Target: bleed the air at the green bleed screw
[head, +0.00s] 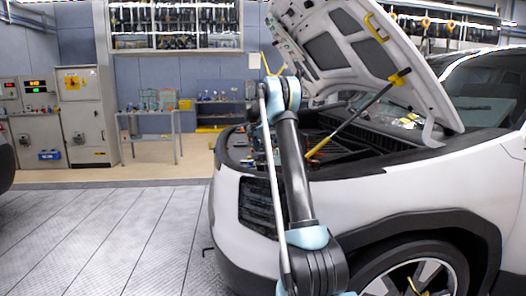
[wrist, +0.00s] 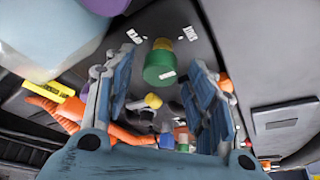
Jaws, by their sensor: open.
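The green bleed screw (wrist: 160,68) shows in the wrist view as a round green knob with a small white label. It stands on a dark surface, with two white labels beside it and a small yellowish part behind it. My gripper (wrist: 160,84) has its two blue-grey fingers spread, one at each side of the picture. The knob lies in line with the gap between the fingertips. I cannot tell whether the fingertips reach around it, and no contact shows. In the head view my arm covers part of the engine bay, and neither my gripper nor the screw can be made out.
Orange hoses (wrist: 62,112) with a yellow connector (wrist: 48,90) run left of my gripper. A large pale rounded body (wrist: 45,35) fills the upper left. The raised hood (head: 345,50) hangs over the engine bay.

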